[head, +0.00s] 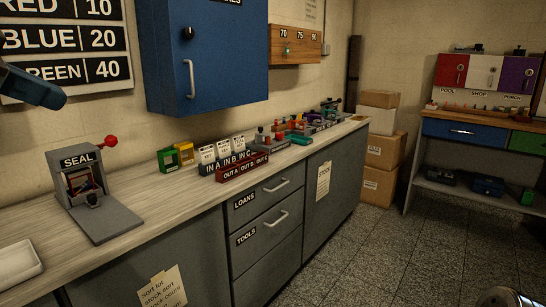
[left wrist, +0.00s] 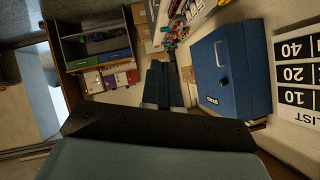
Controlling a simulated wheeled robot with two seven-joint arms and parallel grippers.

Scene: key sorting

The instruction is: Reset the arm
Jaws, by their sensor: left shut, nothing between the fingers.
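My left gripper (left wrist: 160,68) is shut, with its two fingers together and nothing between them in the left wrist view. It hangs in free air, apart from everything. In the head view the end of my left arm (head: 34,87) comes in at the upper left edge, in front of the wall sign, high above the counter. The fingers cannot be made out clearly there. My right gripper does not show in either view.
The counter (head: 125,201) carries a seal press (head: 84,182), labelled in and out trays (head: 236,165) and several small tools. A blue cabinet (head: 215,50) hangs above, also close by in the left wrist view (left wrist: 230,70). A shelf unit (head: 465,184) stands at the far right. The floor between is open.

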